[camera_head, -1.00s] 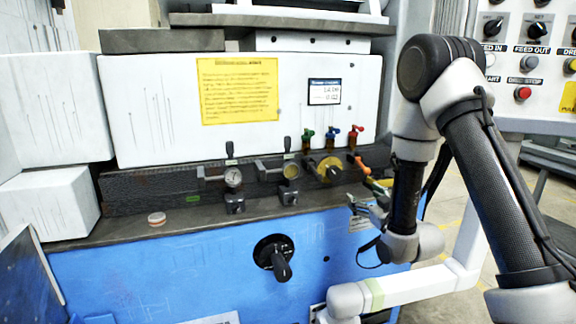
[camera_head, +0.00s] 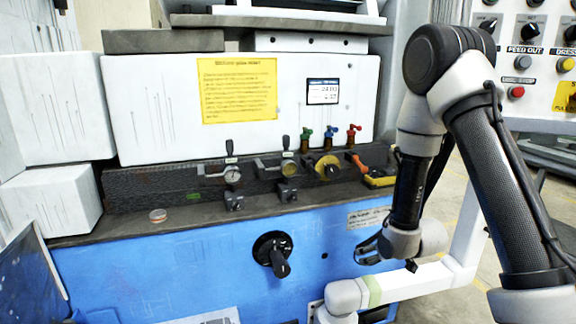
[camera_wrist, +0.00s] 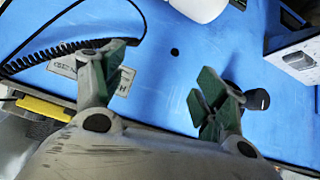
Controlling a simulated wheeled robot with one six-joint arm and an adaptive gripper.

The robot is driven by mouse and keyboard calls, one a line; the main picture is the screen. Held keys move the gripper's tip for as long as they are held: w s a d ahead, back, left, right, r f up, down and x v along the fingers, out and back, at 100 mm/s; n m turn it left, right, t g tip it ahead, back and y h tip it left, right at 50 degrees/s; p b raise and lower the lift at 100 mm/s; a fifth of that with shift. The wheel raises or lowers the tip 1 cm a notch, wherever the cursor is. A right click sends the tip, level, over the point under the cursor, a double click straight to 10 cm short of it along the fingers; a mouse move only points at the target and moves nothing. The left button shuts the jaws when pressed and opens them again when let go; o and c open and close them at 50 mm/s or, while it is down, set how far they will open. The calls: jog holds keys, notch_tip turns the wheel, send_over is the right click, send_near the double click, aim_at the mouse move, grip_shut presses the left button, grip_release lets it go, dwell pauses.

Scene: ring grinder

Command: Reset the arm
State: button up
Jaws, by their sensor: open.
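My gripper (camera_wrist: 160,88) is open and empty in the wrist view, with its two green-padded fingers spread apart. The blue front of the grinder (camera_wrist: 180,45) shows behind the fingers. In the head view my gripper (camera_head: 368,250) is small and partly hidden by my wrist. It is in front of the blue machine panel (camera_head: 190,265), to the right of the black rotary knob (camera_head: 275,252). I cannot tell the exact gap to the panel.
A ledge holds dial gauges (camera_head: 232,175), green, blue and red valves (camera_head: 330,133) and a small round part (camera_head: 157,215). A yellow-handled item (camera_head: 380,179) lies near my arm. A control panel (camera_head: 535,60) stands at right. Floor (camera_head: 480,250) shows behind my arm.

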jog(key=s+d+r+m+g+h, duration=0.1)
jog(key=s+d+r+g, duration=0.3)
jog(key=s, duration=0.4)
jog(key=s+d+r+m+g+h, duration=0.1)
jog(key=s+d+r+m+g, duration=0.15)
jog(key=s+r, duration=0.55)
jog(key=s+d+r+m+t, duration=0.1)
jog(key=s+d+r+t, duration=0.1)
jog(key=s+r, duration=1.2)
notch_tip(320, 180, up, 4)
jog(key=shift+s+d+f, duration=0.15)
jog(key=shift+d, duration=0.55)
